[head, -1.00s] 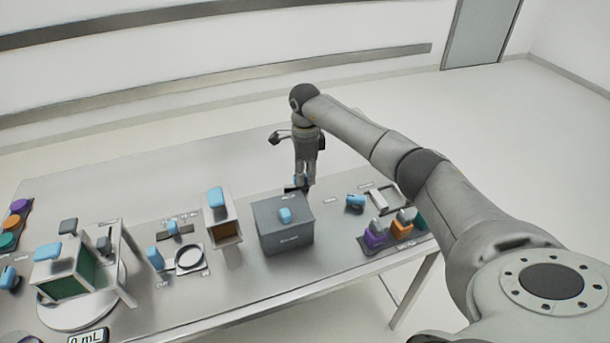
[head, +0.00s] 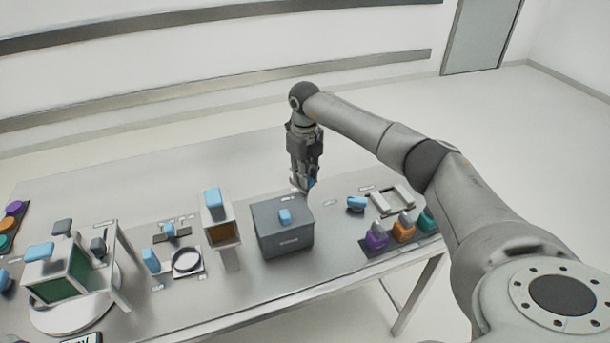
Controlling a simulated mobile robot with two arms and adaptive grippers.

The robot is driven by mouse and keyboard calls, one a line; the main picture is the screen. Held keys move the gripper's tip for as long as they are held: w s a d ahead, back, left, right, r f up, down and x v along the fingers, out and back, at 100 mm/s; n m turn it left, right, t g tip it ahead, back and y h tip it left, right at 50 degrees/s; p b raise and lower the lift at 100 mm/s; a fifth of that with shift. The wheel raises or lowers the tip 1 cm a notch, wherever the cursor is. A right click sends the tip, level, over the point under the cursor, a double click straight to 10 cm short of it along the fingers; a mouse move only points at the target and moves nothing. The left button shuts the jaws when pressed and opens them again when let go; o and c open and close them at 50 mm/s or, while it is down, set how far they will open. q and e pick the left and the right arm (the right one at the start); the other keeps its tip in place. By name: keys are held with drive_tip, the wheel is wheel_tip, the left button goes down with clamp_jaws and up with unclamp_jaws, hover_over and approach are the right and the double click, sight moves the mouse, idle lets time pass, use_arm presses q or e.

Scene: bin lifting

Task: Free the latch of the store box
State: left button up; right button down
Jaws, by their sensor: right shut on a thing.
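The store box (head: 284,241) is a dark grey box on the table, with a blue handle (head: 285,216) on its lid. The lid looks closed. My right gripper (head: 307,187) points down at the box's far right top edge. It is shut on a small blue piece (head: 312,183), which looks like the latch; the fingers hide most of it. Whether the latch is still engaged cannot be told from here. My left gripper is not in view.
An upright holder with a blue top (head: 213,200) stands left of the box. To the right are a blue object (head: 356,204), a pale frame (head: 391,199) and purple (head: 376,239), orange (head: 403,231) and teal blocks. A green-sided unit (head: 65,277) is at far left. The table behind is clear.

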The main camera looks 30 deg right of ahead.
drive_tip(key=shift+m, duration=2.2)
drive_tip(key=c, duration=1.3)
unclamp_jaws()
drive_tip(key=shift+r, duration=0.25)
wheel_tip(320, 180, up, 12)
drive_tip(key=shift+f, duration=0.2)
drive_tip(key=shift+f, duration=0.1)
